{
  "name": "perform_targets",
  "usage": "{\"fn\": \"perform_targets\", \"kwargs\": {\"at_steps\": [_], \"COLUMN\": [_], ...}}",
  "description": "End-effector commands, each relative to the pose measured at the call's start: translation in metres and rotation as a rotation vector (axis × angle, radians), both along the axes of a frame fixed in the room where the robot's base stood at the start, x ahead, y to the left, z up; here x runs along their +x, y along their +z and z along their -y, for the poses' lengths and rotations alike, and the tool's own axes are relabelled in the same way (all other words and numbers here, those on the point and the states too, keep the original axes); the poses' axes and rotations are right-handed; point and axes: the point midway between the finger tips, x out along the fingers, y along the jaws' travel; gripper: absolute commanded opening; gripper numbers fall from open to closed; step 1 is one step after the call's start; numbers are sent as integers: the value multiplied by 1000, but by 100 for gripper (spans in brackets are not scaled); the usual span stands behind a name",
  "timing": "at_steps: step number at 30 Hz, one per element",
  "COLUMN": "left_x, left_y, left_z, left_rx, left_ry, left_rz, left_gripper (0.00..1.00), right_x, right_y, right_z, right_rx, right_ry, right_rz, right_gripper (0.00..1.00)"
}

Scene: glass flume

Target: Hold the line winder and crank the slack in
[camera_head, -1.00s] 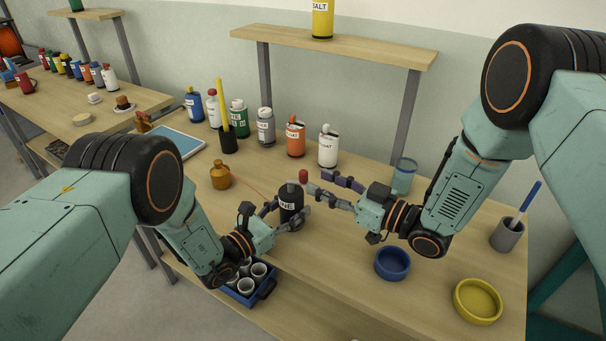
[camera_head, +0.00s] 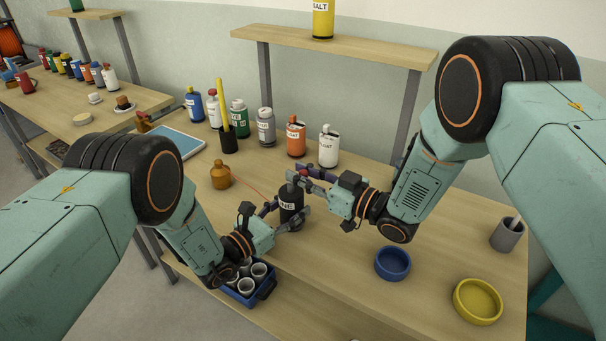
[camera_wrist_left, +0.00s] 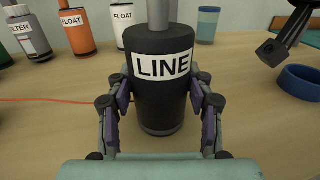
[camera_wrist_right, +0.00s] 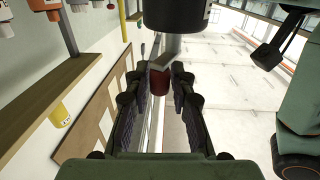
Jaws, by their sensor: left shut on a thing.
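The line winder (camera_head: 291,204) is a black cylinder with a white LINE label, upright on the bench; it fills the middle of the left wrist view (camera_wrist_left: 160,100). My left gripper (camera_wrist_left: 160,88) is shut on its body, one finger on each side. A grey crank on top carries a red knob (camera_wrist_right: 158,82). My right gripper (camera_wrist_right: 160,75) is open with its fingers on either side of the red knob, a small gap showing. In the head view the right fingers partly cover the knob. A thin red line (camera_wrist_left: 60,100) runs left from the winder.
A row of labelled bottles, including a white FLOAT bottle (camera_head: 328,147), stands behind. A blue bowl (camera_head: 393,263) and a yellow dish (camera_head: 478,301) sit to the right. A blue crate of cups (camera_head: 262,288) is below in front.

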Motion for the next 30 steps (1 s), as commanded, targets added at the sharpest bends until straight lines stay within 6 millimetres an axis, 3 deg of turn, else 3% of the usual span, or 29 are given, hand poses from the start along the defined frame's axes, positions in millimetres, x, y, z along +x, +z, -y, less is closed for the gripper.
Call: {"fn": "perform_targets", "kwargs": {"at_steps": [7,30], "left_x": [0,0], "left_y": [0,0], "left_z": [0,0], "left_rx": [-1,-1], "left_ry": [0,0], "left_rz": [1,1], "left_gripper": [16,16], "right_x": [0,-3], "right_y": [0,0], "right_z": [0,0], "right_rx": [0,0], "right_ry": [0,-113], "right_rz": [0,1], "right_gripper": [0,0]}}
